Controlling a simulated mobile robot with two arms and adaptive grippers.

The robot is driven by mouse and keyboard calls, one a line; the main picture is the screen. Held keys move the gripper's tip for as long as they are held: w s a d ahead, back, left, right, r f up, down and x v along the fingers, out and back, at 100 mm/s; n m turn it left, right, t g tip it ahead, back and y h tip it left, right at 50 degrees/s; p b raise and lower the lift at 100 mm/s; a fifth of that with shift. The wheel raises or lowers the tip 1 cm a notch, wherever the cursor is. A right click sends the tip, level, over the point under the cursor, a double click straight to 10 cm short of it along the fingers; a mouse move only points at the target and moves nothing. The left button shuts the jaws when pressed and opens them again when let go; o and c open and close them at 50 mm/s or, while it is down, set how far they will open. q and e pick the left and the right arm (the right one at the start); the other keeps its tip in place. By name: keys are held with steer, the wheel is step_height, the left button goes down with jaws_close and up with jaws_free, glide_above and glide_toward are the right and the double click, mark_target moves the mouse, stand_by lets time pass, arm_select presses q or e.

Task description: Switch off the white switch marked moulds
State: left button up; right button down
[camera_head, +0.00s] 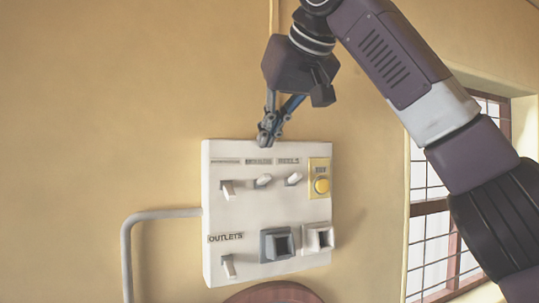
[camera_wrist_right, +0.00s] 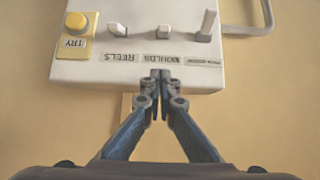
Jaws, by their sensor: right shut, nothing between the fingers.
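The white switch marked moulds (camera_head: 263,181) is on the top row of the white panel (camera_head: 268,213), with its label above it. It also shows in the right wrist view (camera_wrist_right: 163,32), where the panel appears upside down. My right gripper (camera_head: 268,137) is shut and empty at the panel's top edge, above the moulds label. In the right wrist view its closed fingertips (camera_wrist_right: 161,77) are close to the moulds label (camera_wrist_right: 161,58) and overlap the panel's edge; I cannot tell whether they touch it. My left gripper is not in view.
The reels switch (camera_head: 294,179) and another white switch (camera_head: 228,190) flank the moulds switch. A yellow try button (camera_head: 321,186) is at right. Below are an outlets switch (camera_head: 229,266) and two sockets. A grey pipe (camera_head: 160,214) runs left; a barred window (camera_head: 430,222) is right.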

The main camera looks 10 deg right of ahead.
mark_target(264, 179)
steer(key=f, duration=0.2)
steer(key=shift+w+f, duration=0.2)
steer(key=shift+f, duration=0.15)
steer(key=shift+s+d+f, duration=0.1)
steer(key=shift+s+f, duration=0.4)
steer(key=shift+f, duration=0.35)
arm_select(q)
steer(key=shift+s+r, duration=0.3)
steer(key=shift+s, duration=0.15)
arm_select(e)
steer(key=shift+f, duration=0.1)
